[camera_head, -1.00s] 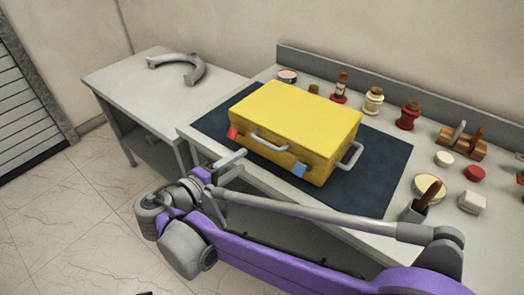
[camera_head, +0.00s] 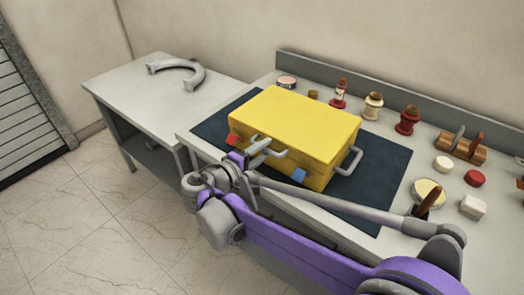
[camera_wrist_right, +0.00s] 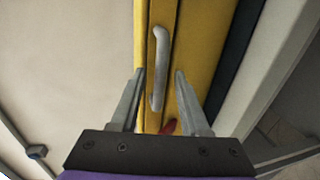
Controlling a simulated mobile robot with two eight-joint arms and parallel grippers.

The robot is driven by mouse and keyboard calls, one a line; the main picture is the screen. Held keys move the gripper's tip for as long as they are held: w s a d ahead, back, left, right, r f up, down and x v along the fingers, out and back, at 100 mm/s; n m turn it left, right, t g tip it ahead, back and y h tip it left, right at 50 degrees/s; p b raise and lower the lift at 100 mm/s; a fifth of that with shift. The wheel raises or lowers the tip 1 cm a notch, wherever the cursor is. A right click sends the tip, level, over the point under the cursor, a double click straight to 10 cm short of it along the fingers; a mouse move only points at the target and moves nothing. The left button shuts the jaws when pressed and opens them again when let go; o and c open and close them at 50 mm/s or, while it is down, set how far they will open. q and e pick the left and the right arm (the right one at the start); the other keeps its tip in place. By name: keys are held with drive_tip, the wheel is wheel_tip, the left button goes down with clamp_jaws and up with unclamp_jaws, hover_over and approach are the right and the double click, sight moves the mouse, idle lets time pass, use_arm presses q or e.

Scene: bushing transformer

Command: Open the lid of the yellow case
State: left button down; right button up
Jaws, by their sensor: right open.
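The yellow case (camera_head: 300,125) lies shut on a dark mat (camera_head: 385,190) on the workbench. Its front has a grey handle between a red latch (camera_head: 232,140) and a blue latch (camera_head: 299,174); another grey handle (camera_head: 349,160) is on its right side. My right gripper (camera_head: 262,149) is open at the case's front, by the front handle and near the red latch. In the right wrist view, the front handle (camera_wrist_right: 159,70) shows between and beyond the open fingers, with part of the red latch (camera_wrist_right: 169,127) low between them. My left gripper is not in view.
Bottles and jars, such as a red one (camera_head: 407,121), stand along the back of the workbench. A wooden rack (camera_head: 461,146) and small containers are at the right. A side table (camera_head: 130,95) at the left holds a grey curved part (camera_head: 190,74).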

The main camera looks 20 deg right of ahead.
clamp_jaws()
idle(1.3)
